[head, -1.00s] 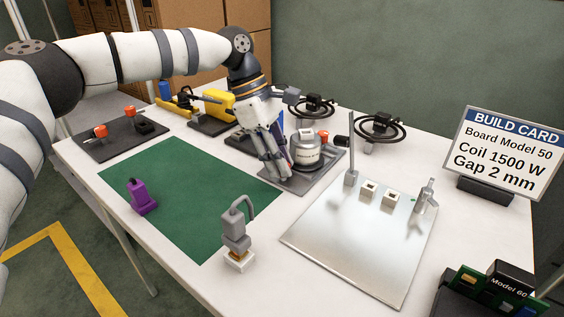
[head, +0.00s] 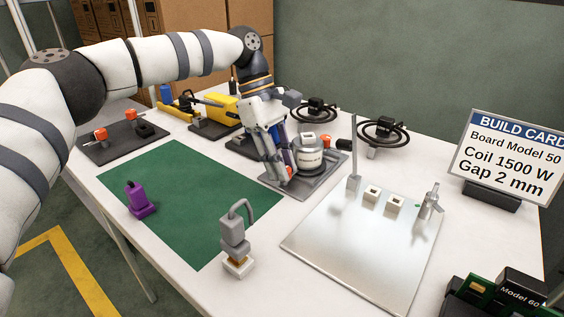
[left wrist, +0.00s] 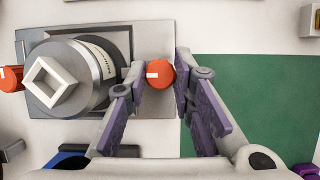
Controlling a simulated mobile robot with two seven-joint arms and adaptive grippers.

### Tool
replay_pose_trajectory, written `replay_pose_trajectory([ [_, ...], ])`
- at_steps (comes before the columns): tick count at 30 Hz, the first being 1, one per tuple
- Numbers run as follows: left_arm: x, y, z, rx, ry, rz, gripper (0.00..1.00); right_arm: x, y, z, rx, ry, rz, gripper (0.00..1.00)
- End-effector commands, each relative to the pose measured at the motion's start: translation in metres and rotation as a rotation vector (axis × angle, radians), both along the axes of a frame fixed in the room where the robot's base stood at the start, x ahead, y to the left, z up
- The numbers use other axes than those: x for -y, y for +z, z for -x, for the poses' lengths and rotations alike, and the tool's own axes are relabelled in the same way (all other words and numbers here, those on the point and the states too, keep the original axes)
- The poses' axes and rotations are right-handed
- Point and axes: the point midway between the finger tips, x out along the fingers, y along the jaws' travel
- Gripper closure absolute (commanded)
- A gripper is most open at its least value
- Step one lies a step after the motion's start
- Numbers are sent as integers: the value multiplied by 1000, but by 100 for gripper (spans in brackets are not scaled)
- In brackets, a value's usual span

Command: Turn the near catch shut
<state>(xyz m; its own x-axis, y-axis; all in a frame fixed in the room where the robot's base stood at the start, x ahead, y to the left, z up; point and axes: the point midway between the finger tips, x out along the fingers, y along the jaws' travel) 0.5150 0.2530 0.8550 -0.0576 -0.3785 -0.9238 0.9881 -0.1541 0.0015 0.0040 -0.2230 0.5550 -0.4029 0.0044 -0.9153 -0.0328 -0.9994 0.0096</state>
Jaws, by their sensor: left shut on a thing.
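A round metal pot-like unit (head: 310,156) with a white square piece on top sits on a grey base plate (head: 333,170); it also shows in the left wrist view (left wrist: 97,62). The near catch (left wrist: 159,75) is an orange-red round knob with a white mark, beside the unit at the plate's edge. The far catch (head: 324,137) is a similar knob on the opposite side, partly cut off in the left wrist view (left wrist: 11,78). My left gripper (head: 281,178) points down and is shut on the near catch, with one finger on each side. My right gripper is not in view.
A green mat (head: 190,195) lies left of the plate, with a purple piece (head: 139,199) on it. A silver tray (head: 350,255) with small white blocks lies to the right. Two black coils (head: 382,132) stand behind. A yellow tool (head: 218,108) is at the back left.

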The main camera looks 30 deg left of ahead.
Motion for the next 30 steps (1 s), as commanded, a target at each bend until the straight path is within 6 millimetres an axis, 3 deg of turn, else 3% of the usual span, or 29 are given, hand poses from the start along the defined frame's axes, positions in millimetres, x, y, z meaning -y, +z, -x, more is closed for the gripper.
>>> replay_pose_trajectory([
  [2,0,-3,1,-6,-3,-3,100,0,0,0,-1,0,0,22],
  [3,0,-3,1,-6,-3,-3,68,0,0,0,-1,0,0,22],
  [5,0,-2,1,-6,-1,-3,57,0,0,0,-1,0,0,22],
  [13,0,-1,0,-2,0,-1,57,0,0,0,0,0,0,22],
  [16,-4,8,-1,0,2,-1,57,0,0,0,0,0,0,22],
  [24,-30,75,-6,2,3,-1,57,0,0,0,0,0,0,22],
  [30,-43,104,-7,-2,1,-2,57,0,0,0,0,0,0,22],
])
